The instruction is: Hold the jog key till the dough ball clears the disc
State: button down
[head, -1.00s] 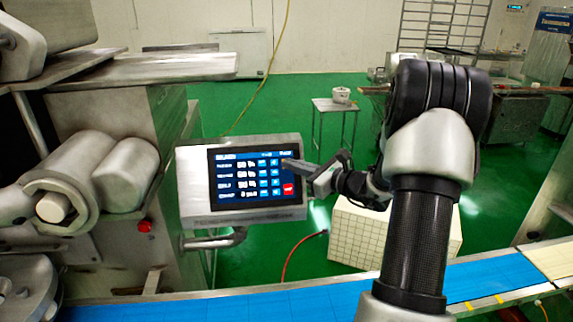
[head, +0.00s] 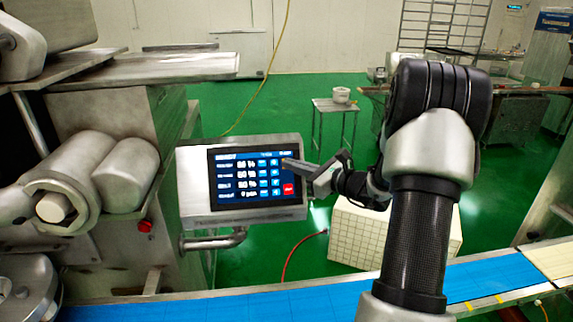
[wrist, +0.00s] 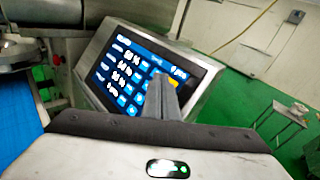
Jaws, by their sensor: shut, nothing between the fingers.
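The control panel's touchscreen (head: 243,178) shows rows of figures and blue keys, with a red key (head: 288,189) at lower right. My gripper (head: 288,162) is shut and empty, its fingertips at the screen's upper right edge. A metal disc-like part (head: 22,290) shows at lower left. I cannot make out a dough ball on it.
The steel machine (head: 120,160) stands left of the panel, with a red button (head: 145,227) on its side. A blue conveyor belt (head: 200,303) runs along the front. A white tiled box (head: 365,240) stands behind my arm. A small table (head: 335,106) stands further back on open green floor.

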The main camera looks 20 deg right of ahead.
jog(key=shift+w+f, duration=0.1)
jog(key=shift+f, duration=0.05)
jog(key=shift+w+d+f+b, duration=0.1)
jog(key=shift+w+b, duration=0.2)
jog(key=shift+w+f, duration=0.15)
jog(key=shift+w, duration=0.05)
dwell(0.6)
dwell(2.1)
jog(key=shift+s+r, duration=0.4)
jog(key=shift+s, duration=0.2)
jog(key=s+r, duration=0.1)
jog(key=s+a, duration=0.1)
jog(key=s+r+p, duration=0.1)
jog(key=s, duration=0.1)
jog(key=shift+a+r, duration=0.2)
jog(key=shift+r, duration=0.1)
dwell(0.4)
